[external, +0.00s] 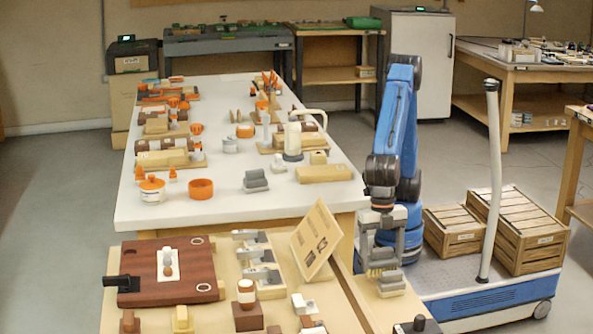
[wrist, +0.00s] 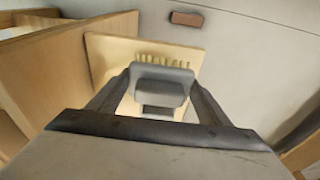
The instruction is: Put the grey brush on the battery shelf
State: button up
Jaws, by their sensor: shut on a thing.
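My gripper (external: 384,255) is shut on the grey brush (wrist: 162,88), which sits between the two fingers in the wrist view. Its pale bristles (wrist: 162,59) point away from the wrist camera there. In the external view the grey brush (external: 388,283) is partly hidden by the fingers, low at the right side of the front wooden bench. A pale wooden board (wrist: 108,50) lies beyond the brush in the wrist view; I cannot tell whether they touch. No readable label shows which surface is the battery shelf.
A tilted board with dark pictures (external: 316,240) stands left of my gripper. The front bench also holds a red-brown panel (external: 140,250) and grey clamp-like parts (external: 262,275). A long white table (external: 235,208) with many items stands behind. Wooden crates (external: 530,235) are at right.

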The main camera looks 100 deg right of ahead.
jog(key=shift+f, duration=1.35)
jog(key=shift+f, duration=0.15)
jog(key=o, duration=1.1)
jog(key=r, duration=0.4)
jog(key=d+r, duration=0.1)
jog(key=r, duration=0.7)
jog(key=shift+d+r, duration=0.1)
jog(key=shift+d, duration=0.3)
